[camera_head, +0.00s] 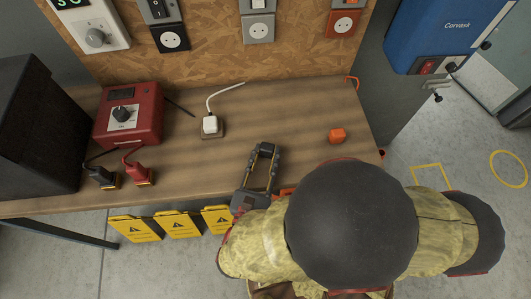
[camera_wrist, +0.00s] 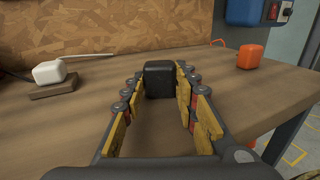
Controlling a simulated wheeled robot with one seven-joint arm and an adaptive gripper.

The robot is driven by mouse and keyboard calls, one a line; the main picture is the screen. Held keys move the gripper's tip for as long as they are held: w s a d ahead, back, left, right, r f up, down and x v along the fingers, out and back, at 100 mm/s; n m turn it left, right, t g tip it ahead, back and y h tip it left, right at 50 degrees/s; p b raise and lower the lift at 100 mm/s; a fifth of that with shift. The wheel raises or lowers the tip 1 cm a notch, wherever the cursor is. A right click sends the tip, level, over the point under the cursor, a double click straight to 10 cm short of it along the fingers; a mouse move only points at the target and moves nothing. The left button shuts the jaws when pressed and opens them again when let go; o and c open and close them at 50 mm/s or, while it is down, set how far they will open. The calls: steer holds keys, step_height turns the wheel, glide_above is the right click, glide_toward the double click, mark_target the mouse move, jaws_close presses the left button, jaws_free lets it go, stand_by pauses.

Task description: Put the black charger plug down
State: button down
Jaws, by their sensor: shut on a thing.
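The black charger plug (camera_wrist: 160,78) is a small dark block between the far ends of my gripper's (camera_wrist: 157,88) yellow-padded fingers in the wrist view. My gripper is shut on it. In the head view my gripper (camera_head: 264,158) is over the front part of the wooden table (camera_head: 300,110), and the dark plug (camera_head: 267,149) shows between its fingertips. I cannot tell whether the plug's underside touches the table. The pads hide parts of the plug's sides.
A white plug (camera_head: 210,125) stands on a small base behind left. An orange block (camera_head: 337,135) lies to the right. A red box (camera_head: 128,114), a red plug (camera_head: 138,175) and another black plug (camera_head: 104,177) are at left. Wood between the white plug and orange block is clear.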

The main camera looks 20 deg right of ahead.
steer(key=c, duration=1.4)
jaws_free()
steer(key=shift+r, duration=0.15)
